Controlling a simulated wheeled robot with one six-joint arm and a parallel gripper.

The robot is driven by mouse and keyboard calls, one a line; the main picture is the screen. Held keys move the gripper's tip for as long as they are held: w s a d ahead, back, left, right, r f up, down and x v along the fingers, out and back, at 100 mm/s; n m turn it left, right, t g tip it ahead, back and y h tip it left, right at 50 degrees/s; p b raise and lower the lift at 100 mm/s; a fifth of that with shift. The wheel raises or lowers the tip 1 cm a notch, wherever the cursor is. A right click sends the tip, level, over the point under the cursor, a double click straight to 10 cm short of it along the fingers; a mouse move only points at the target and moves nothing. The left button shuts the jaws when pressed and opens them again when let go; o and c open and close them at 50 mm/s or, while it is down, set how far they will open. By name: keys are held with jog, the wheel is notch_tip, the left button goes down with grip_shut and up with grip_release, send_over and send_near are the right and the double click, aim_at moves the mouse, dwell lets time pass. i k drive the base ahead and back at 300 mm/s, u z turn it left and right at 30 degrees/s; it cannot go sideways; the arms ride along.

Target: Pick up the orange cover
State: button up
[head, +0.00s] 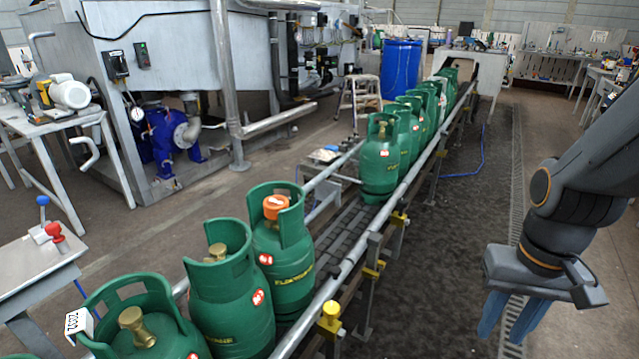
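The orange cover (275,205) sits on the valve at the top of a green gas cylinder (284,262), inside its collar. That cylinder stands upright on the conveyor (350,222), third from the near end of the front group. My gripper (508,330) hangs to the right of the conveyor, well apart from the cover and pointing down. Its two blue fingers are spread with a gap between them, and nothing shows between them. The lower fingertips are near the picture's bottom edge.
Two nearer green cylinders (228,295) with bare brass valves stand beside the covered one. A line of several green cylinders (381,165) stands farther along. A guard rail (345,268) with yellow clamps (331,317) runs between my gripper and the cylinders.

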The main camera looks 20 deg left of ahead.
aim_at(273, 205)
jog(key=u, duration=0.25)
jog(key=i, duration=1.55)
jog(key=u, duration=0.5)
